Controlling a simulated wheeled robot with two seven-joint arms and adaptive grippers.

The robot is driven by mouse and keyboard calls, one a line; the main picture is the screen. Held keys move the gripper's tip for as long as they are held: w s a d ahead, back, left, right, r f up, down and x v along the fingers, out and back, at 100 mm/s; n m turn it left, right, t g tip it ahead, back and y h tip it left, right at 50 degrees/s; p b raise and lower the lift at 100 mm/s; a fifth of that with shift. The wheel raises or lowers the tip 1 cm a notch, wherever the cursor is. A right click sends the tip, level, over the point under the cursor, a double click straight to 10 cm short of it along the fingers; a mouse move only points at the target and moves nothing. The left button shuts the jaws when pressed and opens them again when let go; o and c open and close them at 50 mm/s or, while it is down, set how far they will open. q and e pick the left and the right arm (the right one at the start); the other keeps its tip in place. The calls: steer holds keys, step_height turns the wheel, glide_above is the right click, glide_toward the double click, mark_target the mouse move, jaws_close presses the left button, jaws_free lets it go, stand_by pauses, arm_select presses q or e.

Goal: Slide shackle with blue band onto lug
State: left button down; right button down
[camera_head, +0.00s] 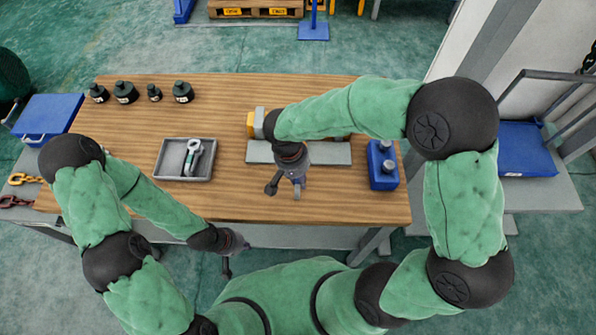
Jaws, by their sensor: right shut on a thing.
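My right gripper (286,180) reaches over the middle of the table and points down. It is shut on a small grey shackle (297,192) with a bit of blue on it, partly hidden by the fingers. The held shackle is in front of a grey plate (334,154). A yellow and grey fixture (251,123) stands at the plate's back, mostly covered by my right arm; I cannot make out the lug. My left gripper (229,262) hangs in front of the table's front edge, away from the parts; its fingers are too small to read.
A grey tray (159,172) holds another shackle (192,157) with a green band. A blue block (377,182) with grey pins stands at the right. Several dark weights (125,92) stand at the back left. The front left wood is clear.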

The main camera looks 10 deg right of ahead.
steer(key=shift+w+d+f+b, duration=0.1)
steer(key=shift+w+f+b, duration=0.15)
steer(key=shift+f+b, duration=0.35)
steer(key=shift+w+d+f+b, duration=0.1)
steer(key=shift+w+f+b, duration=0.15)
steer(key=shift+f, duration=0.55)
steer(key=shift+w+f+b, duration=0.2)
steer(key=shift+f+b, duration=0.3)
steer(key=shift+f, duration=0.2)
steer(key=shift+w+d, duration=0.15)
steer(key=shift+w, duration=0.45)
steer(key=shift+w+d, duration=0.15)
steer(key=shift+w, duration=0.45)
steer(key=shift+w+d, duration=0.1)
steer(key=shift+w, duration=0.15)
steer(key=shift+w, duration=0.3)
steer(key=shift+w+d, duration=0.35)
steer(key=shift+w, duration=0.55)
steer(key=shift+w+d, duration=0.1)
steer(key=shift+w, duration=0.25)
steer(key=shift+w+d, duration=0.15)
steer(key=shift+w, duration=0.35)
steer(key=shift+w+d, duration=0.15)
steer(key=shift+w, duration=0.35)
steer(key=c, duration=1)
jaws_free()
steer(key=shift+c, duration=0.2)
